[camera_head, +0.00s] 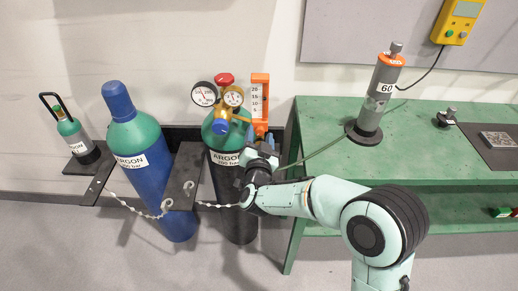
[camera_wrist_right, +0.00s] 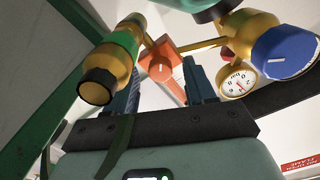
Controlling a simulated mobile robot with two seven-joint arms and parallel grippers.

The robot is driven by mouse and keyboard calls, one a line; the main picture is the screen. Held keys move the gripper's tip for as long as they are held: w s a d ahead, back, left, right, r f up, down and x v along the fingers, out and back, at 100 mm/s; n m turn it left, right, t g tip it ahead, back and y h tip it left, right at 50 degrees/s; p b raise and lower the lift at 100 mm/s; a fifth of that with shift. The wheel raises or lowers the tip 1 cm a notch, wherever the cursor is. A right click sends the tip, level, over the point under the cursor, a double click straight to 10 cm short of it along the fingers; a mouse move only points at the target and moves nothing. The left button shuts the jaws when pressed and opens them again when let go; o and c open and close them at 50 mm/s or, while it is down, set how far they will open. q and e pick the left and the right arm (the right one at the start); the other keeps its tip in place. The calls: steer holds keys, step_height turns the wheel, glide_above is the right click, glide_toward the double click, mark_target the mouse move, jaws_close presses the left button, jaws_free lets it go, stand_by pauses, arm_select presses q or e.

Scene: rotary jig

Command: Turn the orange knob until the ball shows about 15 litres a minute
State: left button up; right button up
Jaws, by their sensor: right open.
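The flow meter (camera_head: 257,98) stands upright at the right of the regulator on the right argon cylinder (camera_head: 222,165). Its orange frame holds a white scale; the ball is too small to make out. The orange knob (camera_wrist_right: 160,62) shows in the right wrist view with a white mark on its face, beyond and between my fingertips. In the head view I cannot separate it from the orange body and my fingers. My right gripper (camera_head: 263,139) is open just below the flow meter, its blue fingers pointing up. I cannot tell whether they touch the knob. My left gripper is out of view.
Two gauges (camera_head: 204,94) and a blue regulator knob (camera_wrist_right: 287,50) sit close beside the flow meter. A blue cylinder (camera_head: 150,180) stands chained to the left.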

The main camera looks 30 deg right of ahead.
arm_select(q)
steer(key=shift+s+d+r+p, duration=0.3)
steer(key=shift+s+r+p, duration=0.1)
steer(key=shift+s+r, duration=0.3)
arm_select(e)
steer(key=v, duration=1.2)
steer(key=shift+s+a, duration=0.2)
steer(key=shift+s, duration=0.2)
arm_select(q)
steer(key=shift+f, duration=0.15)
